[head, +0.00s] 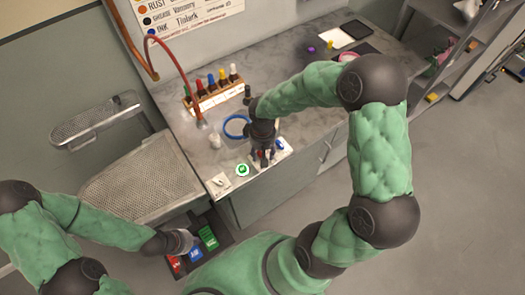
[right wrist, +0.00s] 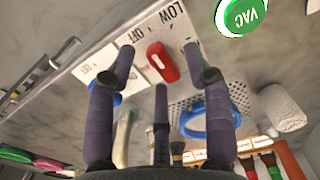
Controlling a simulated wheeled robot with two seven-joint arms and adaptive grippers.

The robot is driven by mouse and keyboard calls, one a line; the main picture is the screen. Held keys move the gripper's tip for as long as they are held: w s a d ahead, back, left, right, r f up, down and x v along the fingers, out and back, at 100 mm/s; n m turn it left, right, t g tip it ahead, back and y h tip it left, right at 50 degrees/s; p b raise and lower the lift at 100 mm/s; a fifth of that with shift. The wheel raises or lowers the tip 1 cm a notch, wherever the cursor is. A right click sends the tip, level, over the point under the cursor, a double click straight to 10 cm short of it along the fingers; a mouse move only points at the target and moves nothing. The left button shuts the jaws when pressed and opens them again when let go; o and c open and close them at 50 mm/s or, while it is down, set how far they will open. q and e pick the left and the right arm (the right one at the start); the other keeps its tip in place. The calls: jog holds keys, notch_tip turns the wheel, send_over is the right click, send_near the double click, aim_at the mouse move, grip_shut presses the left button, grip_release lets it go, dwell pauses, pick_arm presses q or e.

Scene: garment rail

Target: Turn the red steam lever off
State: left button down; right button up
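The red steam lever (right wrist: 163,62) shows in the right wrist view on a white plate with the words OFF and LOW printed beside it. My right gripper (right wrist: 160,58) is open, with its dark fingers spread on both sides of the lever; I see no clear contact. In the head view my right gripper (head: 262,152) points down at the counter's front edge and hides most of the lever. I cannot tell the lever's exact setting. My left gripper (head: 183,242) is low at the left, by the coloured pedals; its fingers are too small to read.
A green VAC button (head: 242,170) sits left of the right gripper. A blue ring (head: 236,127), a rack of bottles (head: 215,94) and a red hose (head: 150,60) are on the grey counter (head: 290,55). Red, blue and green pedals (head: 208,237) lie below.

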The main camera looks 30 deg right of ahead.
jog(key=shift+r, duration=0.15)
notch_tip(320, 180, up, 12)
dwell(0.6)
dwell(0.5)
